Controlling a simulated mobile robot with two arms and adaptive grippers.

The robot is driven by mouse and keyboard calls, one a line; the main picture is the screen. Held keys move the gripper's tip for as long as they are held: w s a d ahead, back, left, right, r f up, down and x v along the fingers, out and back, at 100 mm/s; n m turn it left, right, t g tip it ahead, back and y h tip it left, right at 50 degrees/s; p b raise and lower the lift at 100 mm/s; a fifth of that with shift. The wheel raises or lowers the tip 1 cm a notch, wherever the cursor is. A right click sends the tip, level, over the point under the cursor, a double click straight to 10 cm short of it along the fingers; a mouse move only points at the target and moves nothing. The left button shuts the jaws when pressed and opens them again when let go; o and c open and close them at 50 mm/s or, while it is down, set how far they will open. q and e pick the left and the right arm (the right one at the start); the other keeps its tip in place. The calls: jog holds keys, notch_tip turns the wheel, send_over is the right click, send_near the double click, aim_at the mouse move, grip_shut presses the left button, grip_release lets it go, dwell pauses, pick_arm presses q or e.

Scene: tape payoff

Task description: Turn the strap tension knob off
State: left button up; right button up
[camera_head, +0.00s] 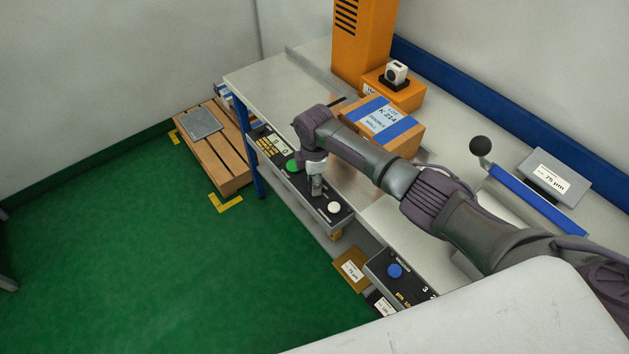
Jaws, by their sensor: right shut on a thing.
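A long dark control panel (271,146) with a small display, a green button (293,166) and a white round knob (334,207) runs along the front edge of the bench. My right gripper (317,190) points down at this panel between the green button and the white knob. It is shut on a knob there, which its fingers mostly hide. I cannot read a strap tension label or see the knob's pointer. My left gripper is not in view.
A carton with blue tape (385,124) stands on the bench behind my right arm. A second panel with a blue knob (395,271) lies nearer. A wooden pallet (225,165) is on the open green floor.

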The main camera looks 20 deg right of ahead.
jog(key=shift+n, duration=0.3)
jog(key=o, duration=1.1)
jog(key=shift+o, duration=0.2)
notch_tip(320, 180, up, 12)
dwell(0.4)
